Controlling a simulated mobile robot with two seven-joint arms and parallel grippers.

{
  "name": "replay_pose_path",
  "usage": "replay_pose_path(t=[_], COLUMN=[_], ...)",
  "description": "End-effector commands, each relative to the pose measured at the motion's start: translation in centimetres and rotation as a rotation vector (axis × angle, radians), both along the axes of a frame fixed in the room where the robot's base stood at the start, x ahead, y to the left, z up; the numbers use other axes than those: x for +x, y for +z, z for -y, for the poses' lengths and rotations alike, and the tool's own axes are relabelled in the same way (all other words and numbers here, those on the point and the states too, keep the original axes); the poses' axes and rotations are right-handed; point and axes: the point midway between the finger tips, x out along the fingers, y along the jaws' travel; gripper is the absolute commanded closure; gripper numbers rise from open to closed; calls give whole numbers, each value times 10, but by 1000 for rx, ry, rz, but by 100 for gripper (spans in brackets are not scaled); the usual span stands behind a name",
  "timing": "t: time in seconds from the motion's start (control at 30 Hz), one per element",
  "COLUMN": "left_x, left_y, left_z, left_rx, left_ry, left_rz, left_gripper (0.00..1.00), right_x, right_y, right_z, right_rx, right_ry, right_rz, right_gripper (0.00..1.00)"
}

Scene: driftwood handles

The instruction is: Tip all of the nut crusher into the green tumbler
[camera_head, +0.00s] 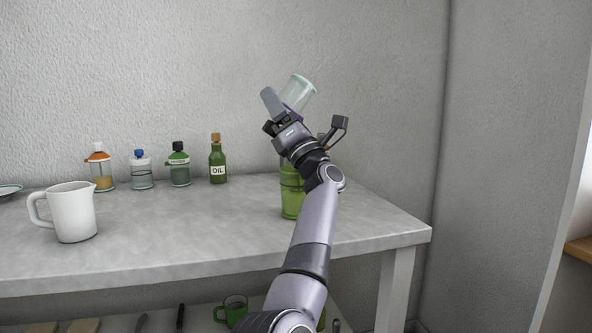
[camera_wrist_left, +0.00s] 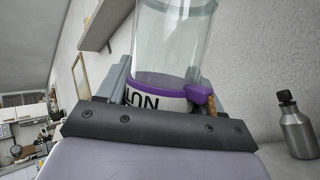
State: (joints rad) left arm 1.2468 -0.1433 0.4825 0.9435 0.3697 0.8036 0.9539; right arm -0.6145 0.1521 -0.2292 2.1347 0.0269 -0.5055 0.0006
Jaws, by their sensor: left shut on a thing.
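The nut crusher (camera_head: 299,91) is a clear jar with a purple band, raised above the table and tilted. It also shows in the left wrist view (camera_wrist_left: 172,42), with a white label partly hidden by my gripper; its clear part looks empty. A little brown stuff shows beside the purple spout. My left gripper (camera_head: 283,110) is shut on the crusher. The green tumbler (camera_head: 291,198) stands upright on the table below the gripper, partly hidden behind my left arm; its inside is not visible. My right gripper is not in view.
On the grey table (camera_head: 180,235) stand a white jug (camera_head: 72,213) at the left and several bottles, including the oil bottle (camera_head: 217,163), along the wall. A green mug (camera_head: 233,309) is on the shelf below. A metal bottle (camera_wrist_left: 298,130) shows in the left wrist view.

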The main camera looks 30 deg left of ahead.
Motion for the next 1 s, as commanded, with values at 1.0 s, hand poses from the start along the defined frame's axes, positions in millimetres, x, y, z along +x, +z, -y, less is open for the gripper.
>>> replay_pose_path(t=[1.0], left_x=[13], left_y=[6], left_z=[11], left_rx=[318], left_ry=[3], left_rz=[-376], left_gripper=[69], right_x=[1], right_y=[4], right_z=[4], right_rx=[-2], right_ry=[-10], right_rz=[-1], right_gripper=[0])
